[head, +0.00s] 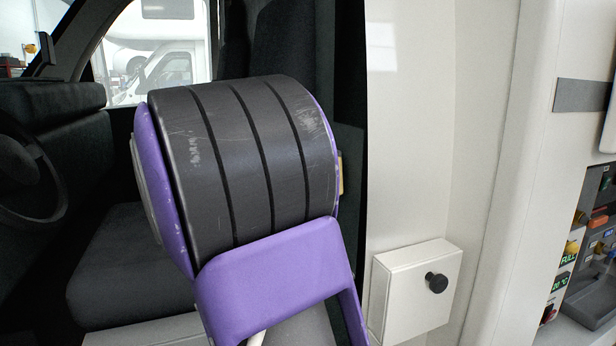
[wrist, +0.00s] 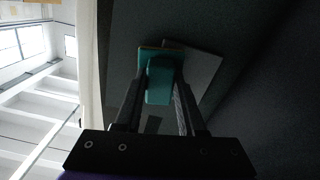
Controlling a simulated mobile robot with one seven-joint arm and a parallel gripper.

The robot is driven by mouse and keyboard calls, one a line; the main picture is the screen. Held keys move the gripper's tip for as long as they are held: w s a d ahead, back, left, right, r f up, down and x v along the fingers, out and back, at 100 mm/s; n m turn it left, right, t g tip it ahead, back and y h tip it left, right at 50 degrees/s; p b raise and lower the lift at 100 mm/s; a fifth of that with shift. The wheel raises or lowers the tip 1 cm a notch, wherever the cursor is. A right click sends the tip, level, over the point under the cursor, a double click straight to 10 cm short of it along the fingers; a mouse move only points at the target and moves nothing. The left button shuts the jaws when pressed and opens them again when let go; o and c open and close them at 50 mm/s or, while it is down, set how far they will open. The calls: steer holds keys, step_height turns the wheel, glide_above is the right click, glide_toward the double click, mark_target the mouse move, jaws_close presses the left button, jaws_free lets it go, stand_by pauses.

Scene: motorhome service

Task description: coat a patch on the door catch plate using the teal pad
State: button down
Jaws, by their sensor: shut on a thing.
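In the wrist view my gripper (wrist: 158,88) is shut on the teal pad (wrist: 159,82), holding it between the two dark fingers. A thin tan edge shows along the pad's far side. Just beyond the pad, a grey flat plate (wrist: 203,72) lies tilted on a dark surface; it may be the door catch plate. The pad overlaps its left part in the picture. I cannot tell whether pad and plate touch. Any coating is too dark to make out. In the head view my own arm fills the middle, and the gripper, pad and plate are not seen.
In the head view a white box with a black knob (head: 437,283) is on the pale wall, right of my arm. A control panel (head: 590,250) is at the far right. A dark seat (head: 130,262) and steering wheel (head: 22,170) are at left.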

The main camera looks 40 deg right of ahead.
steer(key=w+d, duration=0.2)
steer(key=w, duration=0.5)
steer(key=shift+w, duration=0.25)
stand_by(0.5)
steer(key=shift+s+r, duration=0.1)
steer(key=shift+s+a, duration=0.35)
steer(key=shift+s, duration=0.9)
steer(key=shift+s+a, duration=0.35)
steer(key=shift+s, duration=0.85)
steer(key=shift+s+a, duration=0.35)
steer(key=shift+s, duration=0.9)
steer(key=shift+w, duration=0.1)
steer(key=w+d, duration=0.2)
steer(key=w, duration=0.5)
steer(key=shift+w, duration=0.2)
steer(key=v, duration=0.6)
